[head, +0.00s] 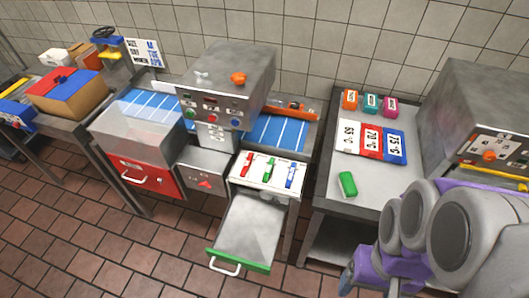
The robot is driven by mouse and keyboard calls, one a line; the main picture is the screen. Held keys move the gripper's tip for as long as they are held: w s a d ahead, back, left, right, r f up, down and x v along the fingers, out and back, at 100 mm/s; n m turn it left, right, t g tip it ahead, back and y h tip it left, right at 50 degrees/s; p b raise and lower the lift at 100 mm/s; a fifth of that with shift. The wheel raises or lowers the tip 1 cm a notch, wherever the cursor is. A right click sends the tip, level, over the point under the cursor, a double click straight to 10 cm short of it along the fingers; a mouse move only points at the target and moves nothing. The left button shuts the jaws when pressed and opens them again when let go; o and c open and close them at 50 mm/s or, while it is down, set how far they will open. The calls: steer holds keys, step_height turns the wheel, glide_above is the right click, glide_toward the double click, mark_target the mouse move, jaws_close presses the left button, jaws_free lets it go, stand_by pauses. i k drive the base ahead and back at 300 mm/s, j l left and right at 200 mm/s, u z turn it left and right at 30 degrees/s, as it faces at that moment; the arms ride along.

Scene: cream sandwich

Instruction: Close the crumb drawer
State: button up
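A drawer with a green front (238,261) and a pale handle (225,267) is pulled far out at the lower middle of the head view. Its grey tray (250,225) looks empty. It sits under the white panel with red, green and blue levers (268,170). A red-fronted drawer (145,178) with a pale handle is at the left of the same machine and looks shut. No label naming the crumb drawer is readable. My grey and purple arm (415,235) is at the lower right, to the right of the green-fronted drawer. I cannot make out my gripper's fingers.
A grey side table (385,195) with number cards (371,141) and a green block (347,185) stands right of the machine. A metal box machine (470,110) is farther right. Brown tiled floor (165,258) is clear left of the open drawer.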

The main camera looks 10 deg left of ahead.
mark_target(247, 236)
steer(key=u, duration=0.45)
steer(key=j+u, duration=0.15)
steer(key=u, duration=0.35)
steer(key=j+u, duration=0.1)
steer(key=u, duration=0.35)
